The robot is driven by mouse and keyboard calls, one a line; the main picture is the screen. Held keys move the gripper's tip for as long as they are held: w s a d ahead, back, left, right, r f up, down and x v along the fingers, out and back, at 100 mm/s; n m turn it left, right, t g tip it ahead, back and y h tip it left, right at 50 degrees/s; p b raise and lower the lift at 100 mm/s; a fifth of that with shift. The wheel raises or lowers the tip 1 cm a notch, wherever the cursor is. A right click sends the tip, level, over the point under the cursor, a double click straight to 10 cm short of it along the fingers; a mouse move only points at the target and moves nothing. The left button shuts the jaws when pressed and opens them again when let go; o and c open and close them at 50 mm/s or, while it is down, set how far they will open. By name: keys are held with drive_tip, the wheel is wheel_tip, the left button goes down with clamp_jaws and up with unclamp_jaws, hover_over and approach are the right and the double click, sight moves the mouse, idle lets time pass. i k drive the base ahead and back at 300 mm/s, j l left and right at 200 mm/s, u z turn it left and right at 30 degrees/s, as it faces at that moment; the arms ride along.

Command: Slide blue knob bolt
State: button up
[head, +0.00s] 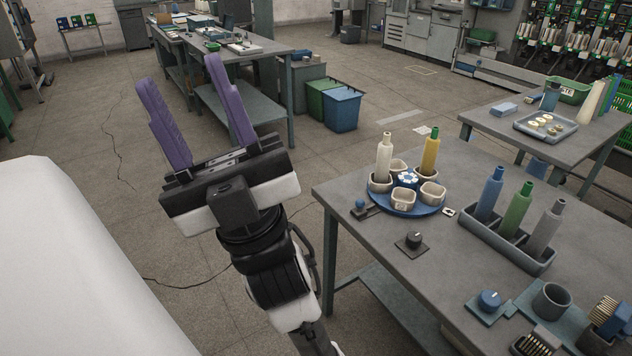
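The blue knob bolt (360,204) is a small round blue knob on a dark plate at the left edge of the grey workbench (420,262). It sits beside the blue round tray (412,210), at the tray's lower left. My gripper (182,74) has two purple fingers spread wide apart with nothing between them. It is raised over the floor to the left of the bench, well away from the knob. Whether the bolt touches the tray is too small to tell.
The round tray holds several cups and two cones, one cream and one yellow. In front are a black knob (413,240), a blue dial (489,300) and a grey rack (507,244) of tall blue, green and grey cones. Blue and green bins (342,108) stand on the floor behind.

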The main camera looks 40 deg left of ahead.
sight(359, 211)
drive_tip(key=u, duration=0.9)
drive_tip(key=i+j+z, duration=0.2)
drive_tip(key=z, duration=0.2)
drive_tip(key=i+j+z, duration=0.15)
drive_tip(key=j+z, duration=0.2)
